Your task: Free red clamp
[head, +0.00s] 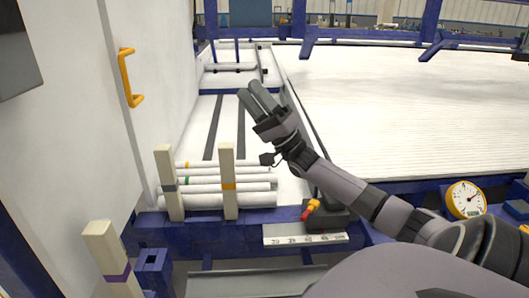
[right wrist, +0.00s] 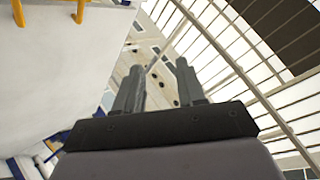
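The red clamp (head: 306,213) is small in the head view, with a yellow-orange part beside its red end. It sits at the left end of a dark block (head: 327,217) near a white ruled scale. My right gripper (head: 252,94) is raised well beyond and above the clamp, over the rack. It points up and away from the clamp. In the right wrist view its two fingers (right wrist: 159,66) stand apart with nothing between them. The clamp does not show in that view. My left gripper is not in view.
Several white pipes (head: 215,201) lie stacked behind cream posts (head: 229,180) on a blue beam. A white panel with a yellow handle (head: 129,78) bounds the left side. A round gauge (head: 466,199) stands at right. A broad white ribbed surface (head: 410,105) lies beyond my right arm.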

